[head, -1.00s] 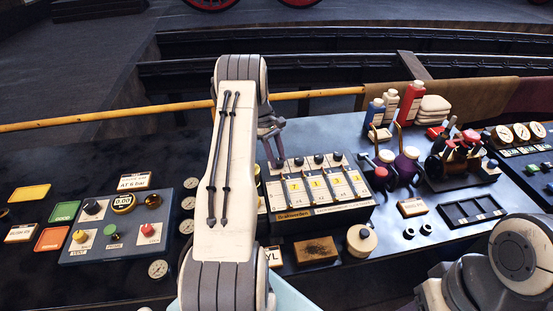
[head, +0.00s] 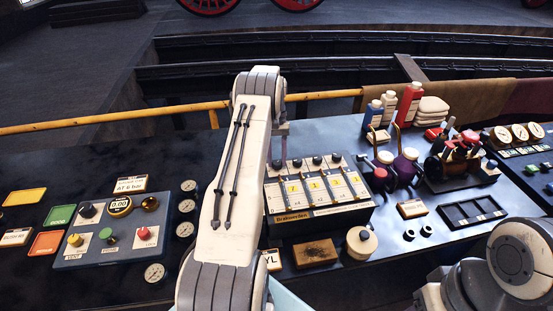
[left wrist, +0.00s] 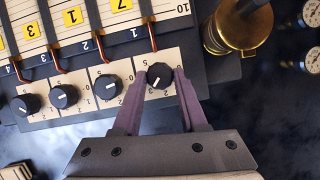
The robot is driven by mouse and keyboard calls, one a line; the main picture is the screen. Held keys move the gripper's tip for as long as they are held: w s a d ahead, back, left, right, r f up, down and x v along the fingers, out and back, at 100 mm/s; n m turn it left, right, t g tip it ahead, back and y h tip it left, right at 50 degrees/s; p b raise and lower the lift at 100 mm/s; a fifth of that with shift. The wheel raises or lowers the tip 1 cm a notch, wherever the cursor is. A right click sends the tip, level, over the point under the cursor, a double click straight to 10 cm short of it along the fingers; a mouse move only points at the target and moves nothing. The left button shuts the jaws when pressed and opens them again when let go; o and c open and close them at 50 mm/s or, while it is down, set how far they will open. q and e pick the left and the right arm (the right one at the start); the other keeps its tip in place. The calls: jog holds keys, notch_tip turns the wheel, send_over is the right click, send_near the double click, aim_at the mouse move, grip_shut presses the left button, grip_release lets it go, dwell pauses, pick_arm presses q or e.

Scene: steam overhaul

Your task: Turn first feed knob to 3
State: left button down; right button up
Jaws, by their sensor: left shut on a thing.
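The lubricator box (head: 320,214), with a row of black feed knobs along its far edge, stands on the bench in the head view. My left gripper (left wrist: 157,77) is shut on the end knob (left wrist: 161,73), at the right of the row in the left wrist view, with one finger on each side. That knob's white mark points down and left in that view; the dial figures around it are partly hidden and hard to read. The neighbouring knob (left wrist: 108,87) is clear of the fingers. In the head view my left gripper (head: 280,146) is at the row's left end, partly hidden by my arm.
A brass fitting (left wrist: 238,30) stands close beside the gripped knob in the left wrist view. A control panel (head: 112,252) lies left of my arm. A wooden block (head: 315,253) and a round pot (head: 361,242) stand in front of the lubricator.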

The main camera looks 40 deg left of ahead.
dwell(0.3)
pick_arm(q)
jog(key=shift+c, duration=2.2)
grip_release()
jog(key=shift+w+a+r, duration=0.1)
jog(key=shift+w+r, duration=0.05)
jog(key=shift+r, duration=0.1)
jog(key=p+v, duration=0.3)
jog(key=v, duration=0.7)
